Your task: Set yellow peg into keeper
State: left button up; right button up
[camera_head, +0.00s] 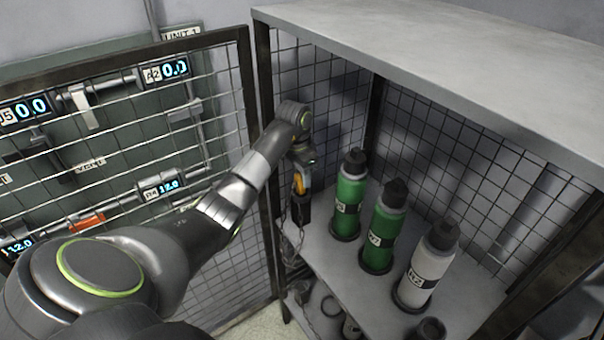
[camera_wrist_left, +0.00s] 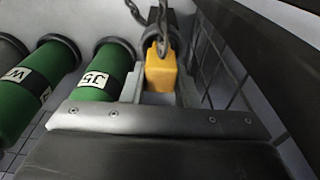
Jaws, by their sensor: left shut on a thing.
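The yellow peg (camera_head: 299,184) is at the front left post of the shelf unit, below my left gripper (camera_head: 301,168). The left gripper is shut on the peg. In the left wrist view the yellow peg (camera_wrist_left: 160,72) lies between the two fingers. A dark block (camera_head: 300,208), which looks like the keeper, is directly below the peg. In the wrist view a dark part (camera_wrist_left: 153,34) meets the peg's far end, with a chain (camera_wrist_left: 162,22) across it. I cannot tell how far the peg is inside the keeper. My right gripper is out of view.
Two green bottles (camera_head: 349,192) and (camera_head: 383,228) and a white bottle (camera_head: 426,267) stand on the shelf (camera_head: 345,275), right of the gripper. A mesh door (camera_head: 235,170) is on the left. The shelf unit's top (camera_head: 440,60) overhangs.

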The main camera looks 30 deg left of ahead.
pick_arm(q)
jog(key=shift+f+b, duration=0.4)
jog(key=shift+f, duration=0.4)
jog(key=o, duration=1.1)
notch_tip(320, 180, up, 7)
jog(key=b, duration=0.2)
jog(key=shift+f+b, duration=0.2)
jog(key=shift+b, duration=0.15)
notch_tip(320, 180, up, 3)
jog(key=shift+f+p, duration=0.15)
jog(key=shift+p, duration=0.8)
jog(key=shift+r+p, duration=0.4)
jog(key=shift+r, duration=0.05)
jog(key=shift+f, duration=0.1)
